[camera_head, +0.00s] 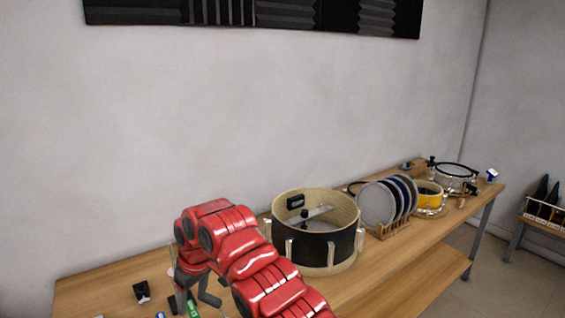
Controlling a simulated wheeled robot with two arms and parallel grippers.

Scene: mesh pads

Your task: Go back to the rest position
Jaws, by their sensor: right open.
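My red right arm rises from the bottom centre and bends down to the left over the wooden workbench (100,288). My right gripper (197,299) points down beyond the arm, above the left part of the bench. Its grey fingers are apart, and I see nothing held between them. The arm hides part of the gripper and some of the bench. A green item (193,309) shows just by the fingers, cut off by the bottom edge. My left gripper is not in view.
A black drum shell (312,247) with light wooden hoops stands right of my arm. Further right are round pads in a wooden rack (393,229), a yellow drum (428,196) and a silver drum (455,181). A small black piece (142,291) lies on the bench at left.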

